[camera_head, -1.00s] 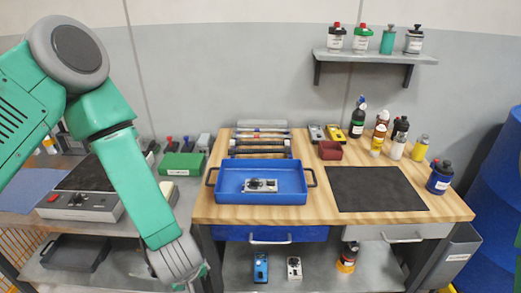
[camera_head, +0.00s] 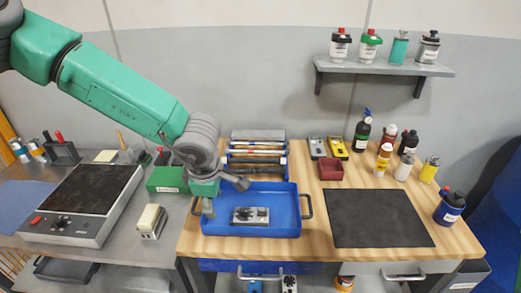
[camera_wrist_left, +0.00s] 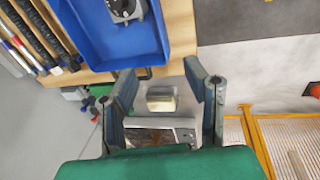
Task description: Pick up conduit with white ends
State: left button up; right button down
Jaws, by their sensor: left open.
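Several rod-like conduits (camera_head: 262,152) lie side by side in a rack at the back of the wooden bench, just behind the blue tray (camera_head: 305,228). At least one looks pale at its ends, but they are too small to tell apart surely. The rods also show at the upper left of the left wrist view (camera_wrist_left: 22,48). My left gripper (camera_head: 224,197) is open and empty, over the left part of the blue tray and in front of the rods.
A grey device (camera_head: 250,215) lies in the tray. A dark mat (camera_head: 380,218) and several bottles stand right of it. A green box (camera_head: 166,179), a small cream-topped block (camera_head: 151,221) and a hotplate-like unit (camera_head: 83,204) are left. A shelf (camera_head: 385,67) hangs above.

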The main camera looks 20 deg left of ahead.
aim_at(225, 161)
jog(key=i, duration=1)
